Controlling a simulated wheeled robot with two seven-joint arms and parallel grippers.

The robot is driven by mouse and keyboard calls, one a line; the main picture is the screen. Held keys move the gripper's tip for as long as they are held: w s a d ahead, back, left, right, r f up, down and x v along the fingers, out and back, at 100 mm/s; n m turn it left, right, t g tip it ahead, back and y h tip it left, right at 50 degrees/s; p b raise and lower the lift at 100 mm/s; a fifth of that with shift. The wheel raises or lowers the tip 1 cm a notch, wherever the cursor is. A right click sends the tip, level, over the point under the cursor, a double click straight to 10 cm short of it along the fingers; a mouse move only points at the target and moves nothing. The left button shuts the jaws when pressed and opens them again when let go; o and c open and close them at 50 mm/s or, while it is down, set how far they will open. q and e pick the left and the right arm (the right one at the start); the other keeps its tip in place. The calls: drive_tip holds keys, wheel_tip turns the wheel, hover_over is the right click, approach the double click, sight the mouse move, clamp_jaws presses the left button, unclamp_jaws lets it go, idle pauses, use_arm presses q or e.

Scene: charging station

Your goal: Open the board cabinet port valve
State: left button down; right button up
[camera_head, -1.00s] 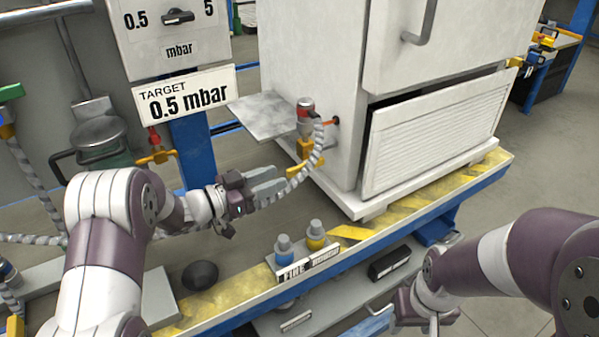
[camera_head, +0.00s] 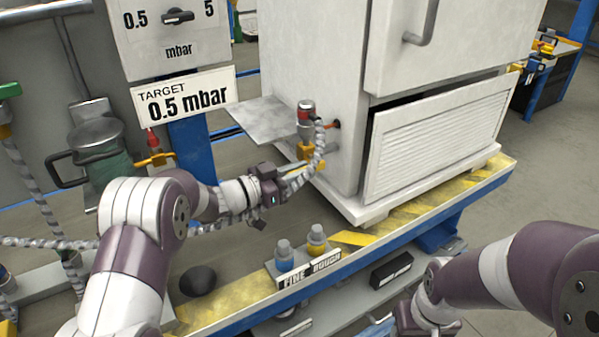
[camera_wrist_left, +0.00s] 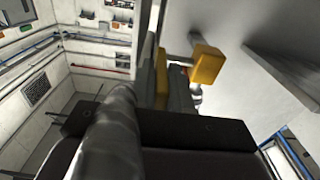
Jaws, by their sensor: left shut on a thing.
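The port valve (camera_head: 309,155) is on the lower left side of the white board cabinet (camera_head: 310,60), with a yellow body and a yellow handle (camera_head: 290,168). A corrugated grey hose runs beside it. My left gripper (camera_head: 293,175) is at the valve and shut on the yellow handle. In the left wrist view the handle (camera_wrist_left: 161,78) shows between the fingers, partly hidden, with a yellow block (camera_wrist_left: 208,64) just beyond. My right gripper (camera_head: 420,318) is low at the right, partly cut off by the frame, and its fingers are unclear.
A grey shelf plate (camera_head: 262,114) juts from the cabinet's left side above my left gripper. The FINE/ROUGH block (camera_head: 308,272) with blue and yellow knobs stands on the bench edge below. A TARGET 0.5 mbar sign (camera_head: 185,95) is at upper left. A dark round knob (camera_head: 198,280) is in front.

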use_arm(q)
drive_tip(key=shift+f, duration=0.1)
drive_tip(key=shift+f+t+h+b, duration=0.3)
drive_tip(key=shift+f+b, duration=0.05)
drive_tip(key=shift+b, duration=0.3)
drive_tip(key=shift+w+d+f+t+h+b, duration=0.1)
drive_tip(key=shift+f+t+h+b, duration=0.6)
drive_tip(key=shift+b, duration=0.75)
drive_tip(key=shift+w+d+f+t+h+b, duration=0.15)
drive_tip(key=shift+t+h+b, duration=0.3)
drive_tip(key=shift+h+b, duration=0.85)
drive_tip(key=shift+d+f+t+h+b, duration=0.1)
drive_tip(key=shift+f+t+h+b, duration=0.4)
drive_tip(key=shift+b, duration=1.15)
drive_tip(key=shift+r, duration=0.1)
drive_tip(key=c, duration=1.2)
unclamp_jaws()
drive_tip(key=shift+o, duration=0.2)
